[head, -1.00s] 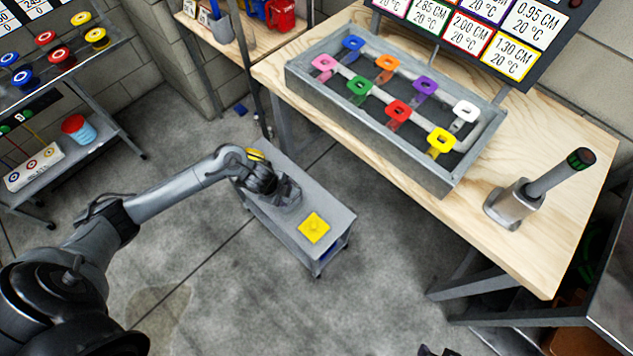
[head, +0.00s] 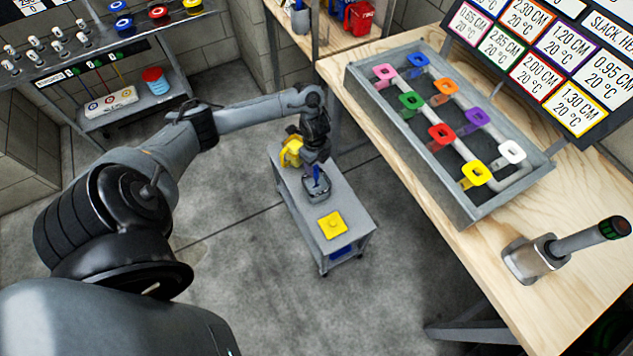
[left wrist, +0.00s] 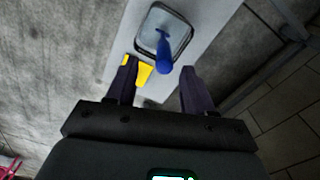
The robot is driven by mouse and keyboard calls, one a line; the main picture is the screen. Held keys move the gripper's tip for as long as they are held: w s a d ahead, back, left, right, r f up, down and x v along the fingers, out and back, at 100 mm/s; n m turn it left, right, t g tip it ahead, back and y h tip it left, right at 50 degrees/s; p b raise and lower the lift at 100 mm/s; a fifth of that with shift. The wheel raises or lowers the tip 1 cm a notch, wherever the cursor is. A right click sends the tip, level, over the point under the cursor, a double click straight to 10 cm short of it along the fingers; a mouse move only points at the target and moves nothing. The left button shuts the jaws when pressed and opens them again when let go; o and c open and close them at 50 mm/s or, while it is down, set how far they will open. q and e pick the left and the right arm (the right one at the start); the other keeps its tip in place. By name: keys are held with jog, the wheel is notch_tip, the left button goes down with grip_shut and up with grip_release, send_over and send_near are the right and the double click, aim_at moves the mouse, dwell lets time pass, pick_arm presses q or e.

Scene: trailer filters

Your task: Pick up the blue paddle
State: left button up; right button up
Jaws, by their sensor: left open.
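A slim blue paddle (head: 316,173) stands in a small grey square tray (head: 318,195) on the low grey cart. The left wrist view shows the blue paddle (left wrist: 164,55) rising from the tray (left wrist: 181,25) towards the camera. My left gripper (head: 315,160) is above the tray, pointing down. In the left wrist view my left gripper (left wrist: 158,75) is open, with the paddle's near end showing between and just beyond its fingers. I cannot tell whether they touch. My right gripper is out of view.
The cart (head: 349,207) also carries a yellow square piece (head: 332,225) and a yellow object (head: 291,152) behind my left gripper. A workbench at right bears a grey bin (head: 465,213) with several coloured square-ringed pieces, including a blue one (head: 418,60), and a grey handled tool (head: 575,240).

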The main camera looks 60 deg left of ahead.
aim_at(316, 167)
pick_arm(q)
jog(key=f, duration=0.1)
jog(key=f+b, duration=0.2)
jog(key=shift+w+a+f, duration=0.1)
jog(key=shift+w+f, duration=0.15)
jog(key=shift+f, duration=0.7)
grip_shut()
